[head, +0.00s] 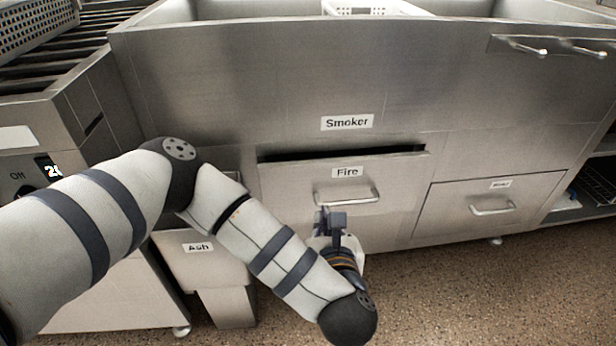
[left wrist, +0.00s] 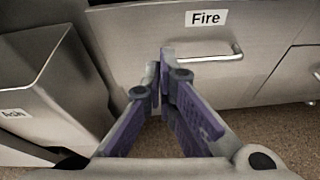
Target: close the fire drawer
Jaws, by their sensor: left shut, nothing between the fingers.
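The fire drawer (head: 400,178) is a steel front labelled "Fire" in the middle of the steel unit. A dark gap shows along its top edge, so it stands partly pulled out. Its bar handle (head: 347,198) runs across the lower middle of the front. My left gripper (head: 330,218) is shut and empty, just below the handle and close to the drawer front. In the left wrist view the purple-sided fingers (left wrist: 163,60) meet near the left end of the handle (left wrist: 210,57). Whether they touch the drawer I cannot tell. My right gripper is not in view.
The ash drawer or bin (head: 205,262) juts out at the lower left, partly behind my left arm. Another closed drawer (head: 490,190) with a handle is to the right. A "Smoker" panel (head: 346,90) is above. Speckled floor is clear in front.

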